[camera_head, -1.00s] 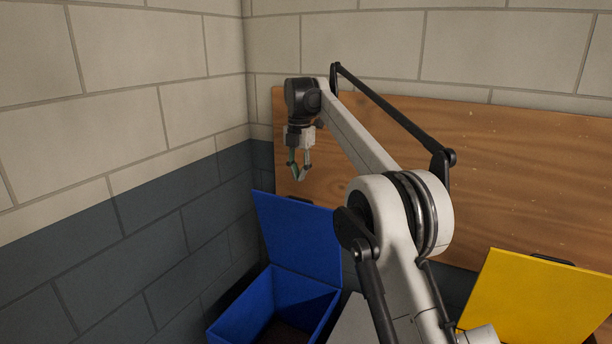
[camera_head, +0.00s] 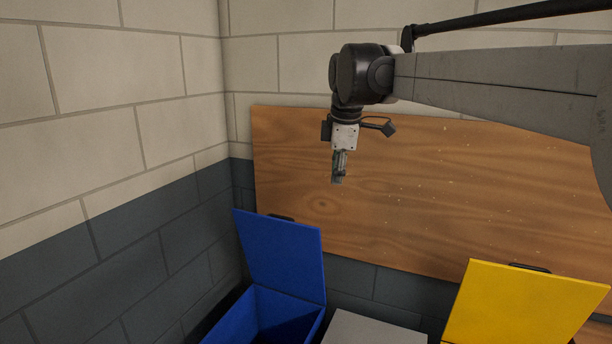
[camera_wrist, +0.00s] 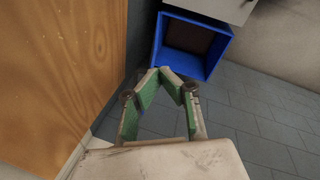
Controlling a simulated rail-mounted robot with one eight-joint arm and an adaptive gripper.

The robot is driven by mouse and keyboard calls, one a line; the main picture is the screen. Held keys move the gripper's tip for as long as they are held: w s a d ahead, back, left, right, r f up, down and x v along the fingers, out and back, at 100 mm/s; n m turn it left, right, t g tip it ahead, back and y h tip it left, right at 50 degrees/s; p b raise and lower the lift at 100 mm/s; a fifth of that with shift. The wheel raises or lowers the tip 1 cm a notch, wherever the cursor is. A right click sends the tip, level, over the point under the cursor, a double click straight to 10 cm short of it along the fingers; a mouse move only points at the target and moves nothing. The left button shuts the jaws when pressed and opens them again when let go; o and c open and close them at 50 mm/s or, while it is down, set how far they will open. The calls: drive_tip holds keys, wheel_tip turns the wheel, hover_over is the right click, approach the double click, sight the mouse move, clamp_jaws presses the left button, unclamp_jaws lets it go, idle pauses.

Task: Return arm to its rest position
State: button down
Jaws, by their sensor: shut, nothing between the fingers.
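My gripper (camera_head: 338,181) hangs pointing down in the head view, in front of the wooden board and above the bins. My arm reaches in from the right edge to it. In the wrist view my gripper (camera_wrist: 172,70) shows green-lined fingers meeting at their tips, shut with nothing between them. In the head view it is seen nearly edge-on.
An open blue bin (camera_head: 281,255) stands at the lower left; it also shows beyond my fingers in the wrist view (camera_wrist: 158,45). A yellow lid (camera_head: 525,305) stands lower right. A wooden board (camera_head: 440,190) covers the back wall. Brick walls meet at the left corner.

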drive_tip(key=s+d+f+m+t, duration=0.1)
drive_tip(key=s+d+f+m, duration=0.3)
drive_tip(key=s, duration=0.7)
drive_tip(key=s+d+f+m+t, duration=0.1)
drive_tip(key=s+d+f+m, duration=0.3)
drive_tip(key=s+f+m, duration=0.3)
drive_tip(key=s+d+f+m+t, duration=0.2)
drive_tip(key=s+d+f+m, duration=0.2)
drive_tip(key=s, duration=1.1)
wheel_tip(320, 180, down, 2)
drive_tip(key=m, duration=0.2)
drive_tip(key=shift+s+d+f+m+h, duration=0.2)
drive_tip(key=shift+s+d+m+h, duration=0.1)
drive_tip(key=shift+s+d+m, duration=0.1)
